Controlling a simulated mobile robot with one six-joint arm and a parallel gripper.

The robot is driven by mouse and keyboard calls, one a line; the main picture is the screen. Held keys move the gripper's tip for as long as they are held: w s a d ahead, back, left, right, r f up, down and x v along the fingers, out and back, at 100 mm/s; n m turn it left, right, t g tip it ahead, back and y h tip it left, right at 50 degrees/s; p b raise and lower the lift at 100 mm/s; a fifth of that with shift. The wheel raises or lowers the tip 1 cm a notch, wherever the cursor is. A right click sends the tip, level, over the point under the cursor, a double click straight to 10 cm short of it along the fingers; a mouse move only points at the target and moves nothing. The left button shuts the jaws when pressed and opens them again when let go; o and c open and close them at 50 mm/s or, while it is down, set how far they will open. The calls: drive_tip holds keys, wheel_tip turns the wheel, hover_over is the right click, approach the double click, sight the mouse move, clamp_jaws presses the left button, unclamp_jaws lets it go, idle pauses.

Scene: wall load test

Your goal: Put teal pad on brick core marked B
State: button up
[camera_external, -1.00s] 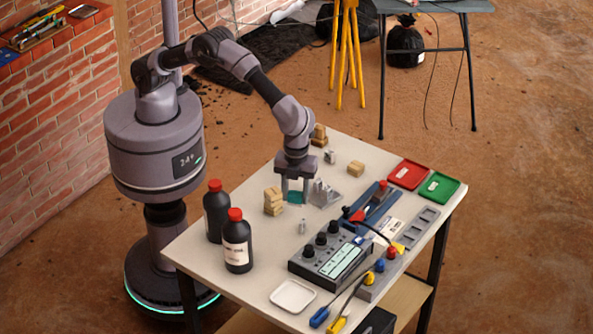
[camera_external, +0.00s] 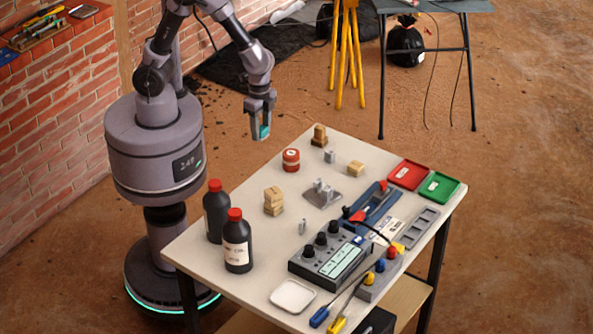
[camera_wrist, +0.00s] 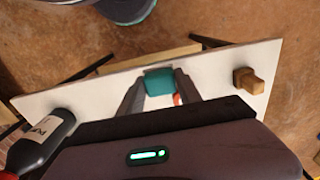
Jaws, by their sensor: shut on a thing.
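My gripper (camera_external: 261,124) is raised off the far left edge of the table and shut on the teal pad (camera_external: 264,132). The pad also shows between my fingers in the wrist view (camera_wrist: 159,82). A round, brick-red core (camera_external: 291,160) with a pale marked top stands on the table, to the right of and below my gripper in the external view. Its letter is too small to read. In the wrist view only a sliver of red (camera_wrist: 177,99) shows beside a finger. The pad is apart from the core.
Tan blocks (camera_external: 273,201) (camera_external: 320,135) (camera_external: 356,169) and a grey metal plate with parts (camera_external: 323,197) stand around the core. Dark bottles with red caps (camera_external: 237,250) stand at the left. A control box (camera_external: 330,255) and red (camera_external: 409,174) and green (camera_external: 438,188) trays lie to the right.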

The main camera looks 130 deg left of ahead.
drive_tip(key=b, duration=0.1)
hover_over(291, 153)
drive_tip(key=shift+s+f, duration=0.15)
drive_tip(key=shift+f, duration=0.4)
drive_tip(key=shift+a+f+b, duration=0.1)
drive_tip(key=shift+f+b, duration=0.25)
drive_tip(key=shift+b, duration=0.1)
drive_tip(key=shift+f+b, duration=0.85)
drive_tip(key=shift+f, duration=0.65)
drive_tip(key=o, duration=1.3)
drive_tip(key=shift+o, duration=0.2)
drive_tip(key=shift+r, duration=0.1)
